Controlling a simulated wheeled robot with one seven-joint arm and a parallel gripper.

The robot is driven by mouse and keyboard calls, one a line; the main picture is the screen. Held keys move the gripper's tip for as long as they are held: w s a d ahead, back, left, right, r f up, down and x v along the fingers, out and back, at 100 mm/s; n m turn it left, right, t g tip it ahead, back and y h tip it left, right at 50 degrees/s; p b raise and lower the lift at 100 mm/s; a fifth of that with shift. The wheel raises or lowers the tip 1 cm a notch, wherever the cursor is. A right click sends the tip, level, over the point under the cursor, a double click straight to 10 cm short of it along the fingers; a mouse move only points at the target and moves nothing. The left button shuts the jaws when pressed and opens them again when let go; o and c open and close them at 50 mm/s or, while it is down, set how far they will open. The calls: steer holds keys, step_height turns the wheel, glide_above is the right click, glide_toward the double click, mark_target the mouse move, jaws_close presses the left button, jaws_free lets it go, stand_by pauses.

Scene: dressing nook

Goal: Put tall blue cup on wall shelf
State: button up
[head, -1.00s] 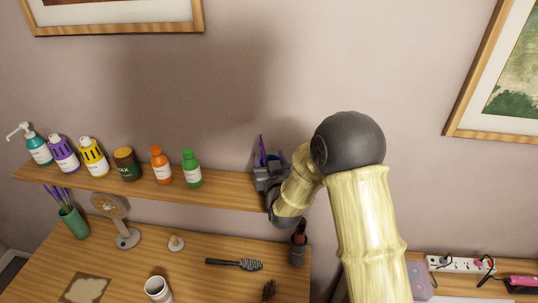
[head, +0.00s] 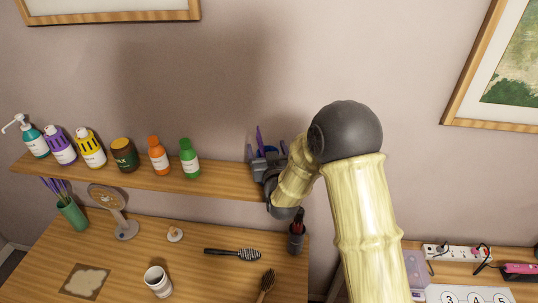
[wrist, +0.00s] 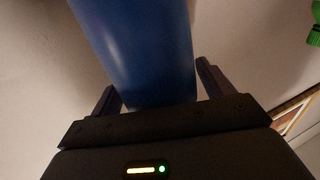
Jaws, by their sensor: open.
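The tall blue cup (wrist: 145,50) fills the middle of the wrist view, between the two fingers of my gripper (wrist: 158,85). The fingers are open, with a gap showing on the cup's left and a narrower one on its right near the base. In the head view my gripper (head: 266,158) is at the right end of the wooden wall shelf (head: 220,186). There the cup is mostly hidden by my gripper and arm, with only a little blue showing. I cannot see the contact between the cup's base and the shelf.
A green bottle (head: 189,160), an orange bottle (head: 158,157), a dark jar (head: 124,156) and several other bottles stand along the shelf to the left.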

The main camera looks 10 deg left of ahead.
steer(key=shift+r, duration=0.25)
steer(key=b+v, duration=0.5)
steer(key=v, duration=0.7)
steer(key=shift+f, duration=0.1)
steer(key=s+d+f+m+g+h, duration=0.1)
steer(key=d+f+g+h, duration=0.15)
steer(key=d, duration=0.35)
steer(key=s+d+f+m+g+h, duration=0.1)
steer(key=d+f+g, duration=0.3)
steer(key=d, duration=0.2)
steer(key=s+d+f+m+g+h, duration=0.2)
steer(key=s+d+g, duration=0.5)
steer(key=s+d, duration=0.4)
steer(key=shift+s+d+g+h+b, duration=0.35)
steer(key=shift+s+d+h+b, duration=0.1)
steer(key=shift+s, duration=0.65)
steer(key=shift+f, duration=0.1)
